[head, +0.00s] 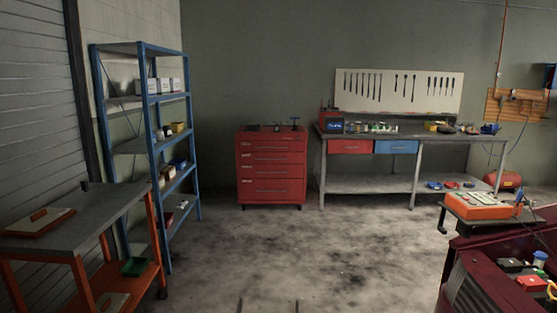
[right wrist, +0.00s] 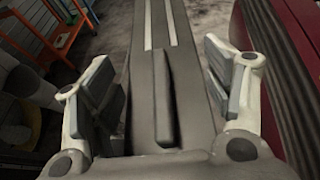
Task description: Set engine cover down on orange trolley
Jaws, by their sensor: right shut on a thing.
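The engine cover (right wrist: 192,70) is a long grey panel with a raised ridge and two pale strips. It fills the middle of the right wrist view, between the fingers of my right gripper (right wrist: 160,98), which is shut on it. Its far end runs out of the top of that view. The orange trolley (head: 110,203) stands at the left of the head view, with a grey top and orange legs. An orange frame that looks like the trolley (right wrist: 55,35) shows at the upper left of the right wrist view. My left gripper is not in view.
A flat red-edged board (head: 38,222) lies on the trolley top's left part; the right part looks mostly bare. A green tray (head: 134,267) sits on its lower shelf. A blue shelf rack (head: 148,130) stands behind it. A dark red car (head: 500,275) is at right. The middle floor is clear.

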